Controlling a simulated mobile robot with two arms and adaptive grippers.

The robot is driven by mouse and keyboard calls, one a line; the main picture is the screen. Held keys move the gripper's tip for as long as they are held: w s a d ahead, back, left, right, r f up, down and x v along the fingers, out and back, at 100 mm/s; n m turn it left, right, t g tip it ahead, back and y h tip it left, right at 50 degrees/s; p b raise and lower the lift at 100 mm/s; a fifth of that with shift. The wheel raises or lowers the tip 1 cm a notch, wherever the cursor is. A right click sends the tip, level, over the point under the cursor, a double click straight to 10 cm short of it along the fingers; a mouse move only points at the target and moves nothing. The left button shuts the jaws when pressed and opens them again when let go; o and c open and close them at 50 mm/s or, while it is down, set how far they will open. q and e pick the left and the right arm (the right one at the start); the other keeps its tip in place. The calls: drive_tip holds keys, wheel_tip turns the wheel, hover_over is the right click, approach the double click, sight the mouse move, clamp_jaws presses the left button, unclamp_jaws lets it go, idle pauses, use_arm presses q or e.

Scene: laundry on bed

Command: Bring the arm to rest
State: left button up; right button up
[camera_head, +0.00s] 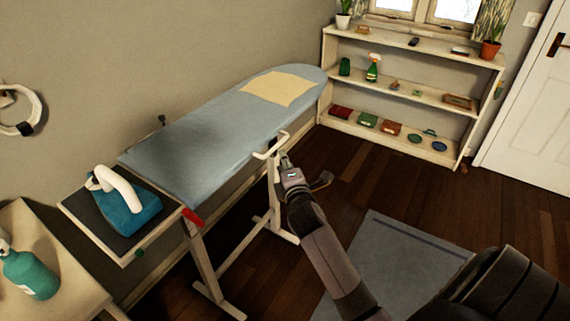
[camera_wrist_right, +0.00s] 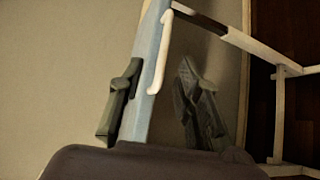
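My right arm reaches in from the bottom of the head view. Its gripper (camera_head: 291,165) is beside the near long edge of the ironing board (camera_head: 200,140), close to a white bar handle (camera_head: 270,147). In the right wrist view the gripper (camera_wrist_right: 160,75) is open, its two dark fingers apart with nothing held. The board's edge (camera_wrist_right: 144,60) and the white handle (camera_wrist_right: 163,52) show beyond and between the fingers. I cannot tell whether the gripper touches the handle. My left gripper is not in view.
A teal iron (camera_head: 130,216) sits on the board's end rest. A yellow cloth (camera_head: 280,88) lies on the board. A green bottle (camera_head: 30,273) stands at lower left. A shelf unit (camera_head: 400,93) stands at the back. A grey rug (camera_head: 385,250) covers open floor.

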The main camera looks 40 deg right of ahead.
idle(0.5)
drive_tip(key=s+a+f+m+g+y, duration=0.25)
drive_tip(key=s+f, duration=0.25)
drive_tip(key=f, duration=0.7)
drive_tip(key=s+a+f+m+g+y, duration=0.15)
drive_tip(key=s+a+f, duration=0.25)
drive_tip(key=f, duration=0.8)
drive_tip(key=s+a+f+m+g+y, duration=0.1)
drive_tip(key=s+a+f+g, duration=0.3)
drive_tip(key=f, duration=0.8)
drive_tip(key=s+a+f+m+g, duration=0.1)
drive_tip(key=s+f, duration=0.5)
drive_tip(key=s, duration=0.6)
drive_tip(key=s+a+f+m+g+y, duration=0.1)
drive_tip(key=s+a+f+m+g, duration=0.1)
drive_tip(key=s+f, duration=0.5)
drive_tip(key=s+a+f+m+g, duration=0.1)
drive_tip(key=s+f+m+g, duration=0.2)
drive_tip(key=s, duration=1.5)
wheel_tip(320, 180, down, 4)
drive_tip(key=shift+s+a+r+m, duration=0.2)
drive_tip(key=shift+s+r+m, duration=0.1)
drive_tip(key=shift+m, duration=0.5)
drive_tip(key=shift+c, duration=0.2)
